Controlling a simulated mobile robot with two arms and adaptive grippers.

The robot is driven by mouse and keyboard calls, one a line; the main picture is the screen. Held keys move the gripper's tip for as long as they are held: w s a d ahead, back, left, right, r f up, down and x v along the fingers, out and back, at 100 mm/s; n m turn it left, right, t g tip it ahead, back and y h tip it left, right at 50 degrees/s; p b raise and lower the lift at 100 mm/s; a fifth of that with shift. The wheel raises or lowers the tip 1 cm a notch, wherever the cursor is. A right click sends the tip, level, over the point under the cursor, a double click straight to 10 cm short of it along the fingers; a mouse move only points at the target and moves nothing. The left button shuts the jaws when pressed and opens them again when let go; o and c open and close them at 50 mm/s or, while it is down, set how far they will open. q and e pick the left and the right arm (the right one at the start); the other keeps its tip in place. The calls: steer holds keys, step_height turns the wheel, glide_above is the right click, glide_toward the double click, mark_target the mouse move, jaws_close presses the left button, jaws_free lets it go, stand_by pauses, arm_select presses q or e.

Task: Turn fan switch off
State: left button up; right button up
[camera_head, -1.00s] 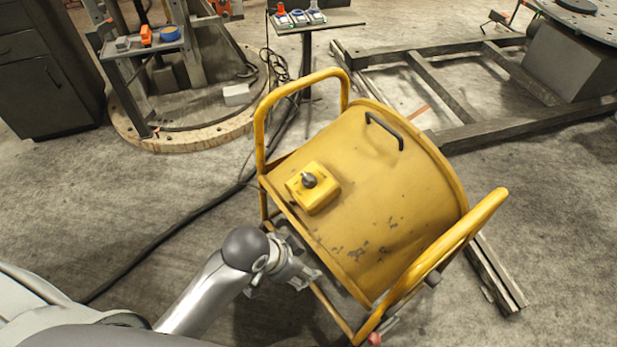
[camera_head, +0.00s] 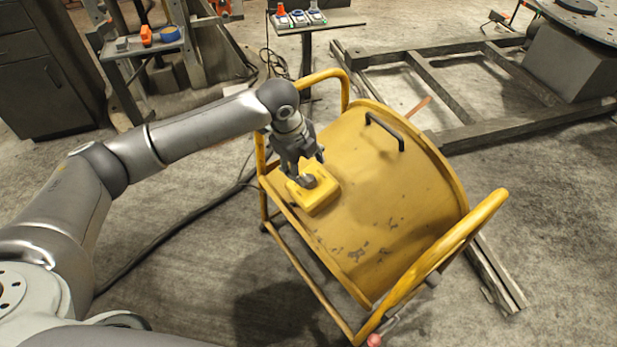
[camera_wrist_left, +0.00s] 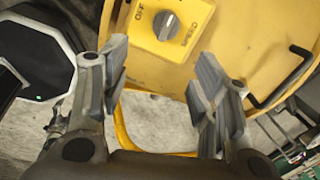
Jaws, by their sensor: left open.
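The yellow drum fan (camera_head: 385,210) stands on the floor in a yellow tube frame. On its top is a yellow switch box (camera_head: 321,196) with a grey rotary knob (camera_head: 309,181). In the left wrist view the knob (camera_wrist_left: 166,25) sits on the box face (camera_wrist_left: 192,14), between the labels OFF and SPEED. My left gripper (camera_head: 309,167) is above the switch box in the head view, close to the knob. In the wrist view its two fingers (camera_wrist_left: 160,84) are apart with nothing between them, and the knob lies beyond their tips. My right gripper is not in view.
The fan's black handle (camera_head: 385,130) and tube rails (camera_head: 440,258) stick up around the drum. A small table (camera_head: 345,19) with coloured items stands behind. A steel frame (camera_head: 440,90) lies at back right. A dark cabinet (camera_head: 40,75) is at left. Floor in front is clear.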

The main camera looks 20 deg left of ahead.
mark_target(307, 175)
arm_select(q)
steer(key=x, duration=0.6)
steer(key=w+a+x, duration=0.1)
steer(key=x, duration=0.3)
steer(key=shift+w+a+r, duration=0.1)
steer(key=c, duration=1)
steer(key=shift+r+n+p, duration=0.25)
steer(key=shift+n+p, duration=1.35)
steer(key=shift+p, duration=0.35)
steer(key=shift+c, duration=0.2)
steer(key=n+p, duration=0.3)
steer(key=n, duration=0.1)
steer(key=shift+w, duration=0.1)
steer(key=n+p, duration=0.1)
steer(key=n, duration=0.2)
steer(key=n+p, duration=0.2)
steer(key=shift+w+a+n+g+h, duration=0.1)
steer(key=shift+n+g+h, duration=0.2)
steer(key=shift+n, duration=0.1)
steer(key=shift+a+f+n+p, duration=0.15)
steer(key=shift+n+p, duration=0.9)
steer(key=shift+n, duration=1.15)
